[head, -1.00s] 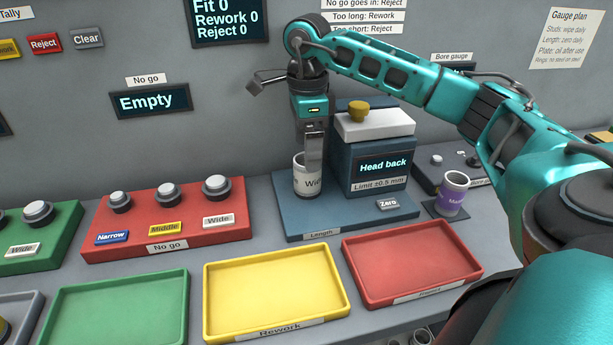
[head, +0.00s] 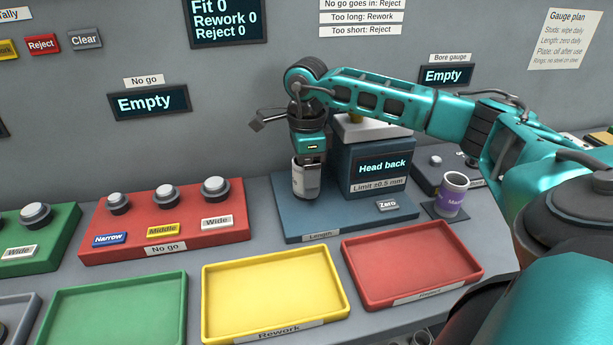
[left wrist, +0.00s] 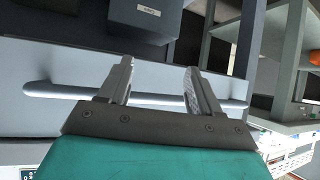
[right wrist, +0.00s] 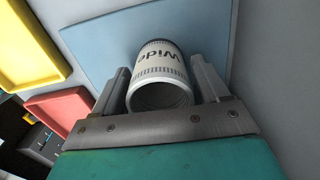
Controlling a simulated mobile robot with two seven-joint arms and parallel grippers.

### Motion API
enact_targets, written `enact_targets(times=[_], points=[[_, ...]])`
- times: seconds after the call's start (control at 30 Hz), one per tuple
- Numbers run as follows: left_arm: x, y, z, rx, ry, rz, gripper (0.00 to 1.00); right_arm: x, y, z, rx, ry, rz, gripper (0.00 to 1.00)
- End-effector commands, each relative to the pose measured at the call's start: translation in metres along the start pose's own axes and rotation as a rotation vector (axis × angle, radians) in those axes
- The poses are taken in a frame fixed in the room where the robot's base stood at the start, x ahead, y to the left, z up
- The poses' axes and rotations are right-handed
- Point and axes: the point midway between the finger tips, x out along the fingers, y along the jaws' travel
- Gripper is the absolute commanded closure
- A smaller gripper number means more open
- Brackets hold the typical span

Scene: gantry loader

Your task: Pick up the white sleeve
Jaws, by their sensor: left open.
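The white sleeve (head: 303,182), marked "Wide", stands upright on the blue Length gauge base (head: 287,222), left of the gauge block (head: 375,160). My right gripper (right wrist: 162,72) points down over the sleeve, one finger on each side of it. The fingers look open, with narrow gaps to the sleeve (right wrist: 165,68) in the right wrist view. In the head view the gripper (head: 306,172) hides part of the sleeve. My left gripper (left wrist: 158,75) is open and empty in the left wrist view, in front of a pale bar; it is not in the head view.
A yellow Rework tray (head: 275,285) and a red tray (head: 412,262) lie empty in front of the gauge. A red No go block (head: 170,225) stands to the left. A purple-marked cup (head: 453,195) stands to the right. The gauge display reads "Head back".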

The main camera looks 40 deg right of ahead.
Motion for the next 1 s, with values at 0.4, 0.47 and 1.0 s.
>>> enact_targets(times=[0.4,0.47,1.0], points=[[-0.0004,-0.0008,0.0008,0.001,-0.002,-0.001,0.36,-0.0003,0.0000,0.0002,0.000,0.000,0.000,0.67],[-0.0005,-0.0008,0.0012,0.001,-0.002,-0.001,0.36,-0.0004,0.0000,0.0002,0.000,0.000,0.000,0.72],[-0.0014,-0.0010,0.0023,0.001,-0.006,-0.002,0.36,-0.0066,-0.0007,0.0005,0.000,-0.002,-0.003,0.96]])
